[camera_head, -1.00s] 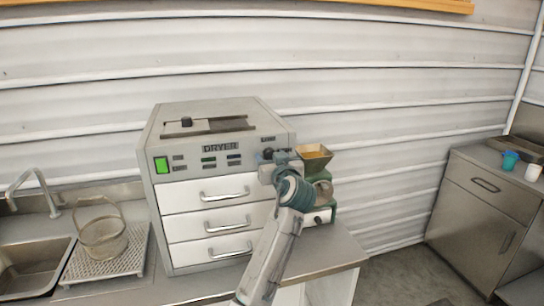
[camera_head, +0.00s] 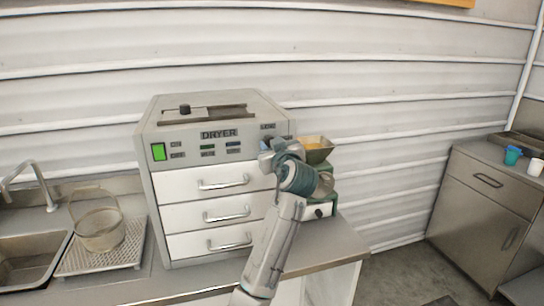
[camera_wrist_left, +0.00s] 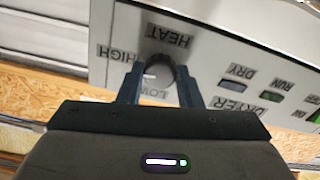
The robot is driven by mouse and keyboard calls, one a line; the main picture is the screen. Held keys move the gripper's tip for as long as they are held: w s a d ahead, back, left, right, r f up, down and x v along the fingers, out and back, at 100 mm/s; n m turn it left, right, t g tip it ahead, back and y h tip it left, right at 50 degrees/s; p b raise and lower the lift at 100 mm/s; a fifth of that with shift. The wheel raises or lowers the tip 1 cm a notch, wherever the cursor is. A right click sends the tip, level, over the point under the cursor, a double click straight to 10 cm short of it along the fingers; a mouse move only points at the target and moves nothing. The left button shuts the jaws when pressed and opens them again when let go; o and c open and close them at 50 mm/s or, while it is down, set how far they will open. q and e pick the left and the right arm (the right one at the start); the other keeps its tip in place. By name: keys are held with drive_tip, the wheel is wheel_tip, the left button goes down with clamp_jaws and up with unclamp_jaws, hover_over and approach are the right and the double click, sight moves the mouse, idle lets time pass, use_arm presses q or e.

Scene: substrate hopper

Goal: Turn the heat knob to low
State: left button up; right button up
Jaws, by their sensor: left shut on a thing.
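The grey dryer (camera_head: 219,146) stands on the counter, with its control panel above several white drawers. My left gripper (camera_head: 268,152) is at the upper right of this panel, its arm coming up from below. In the left wrist view, its fingers (camera_wrist_left: 159,76) are shut on the dark heat knob (camera_wrist_left: 160,60), close to the panel face. The labels HEAT, HIGH and LOW show around it, upside down. The fingers partly cover the knob, and I cannot tell its exact setting. My right gripper is not in view.
A green grinder with a hopper (camera_head: 318,146) stands close to the dryer's right side, partly behind my left arm. A sink (camera_head: 30,262) and a wire basket (camera_head: 98,232) are at the left. A side cabinet (camera_head: 478,205) with cups stands at the right.

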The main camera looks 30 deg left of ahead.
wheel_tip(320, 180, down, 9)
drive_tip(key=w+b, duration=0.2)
drive_tip(key=b, duration=0.6)
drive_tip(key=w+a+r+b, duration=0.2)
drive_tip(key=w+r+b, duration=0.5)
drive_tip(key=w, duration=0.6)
use_arm(q)
drive_tip(key=shift+n+b, duration=2.75)
drive_tip(key=shift+n, duration=5.15)
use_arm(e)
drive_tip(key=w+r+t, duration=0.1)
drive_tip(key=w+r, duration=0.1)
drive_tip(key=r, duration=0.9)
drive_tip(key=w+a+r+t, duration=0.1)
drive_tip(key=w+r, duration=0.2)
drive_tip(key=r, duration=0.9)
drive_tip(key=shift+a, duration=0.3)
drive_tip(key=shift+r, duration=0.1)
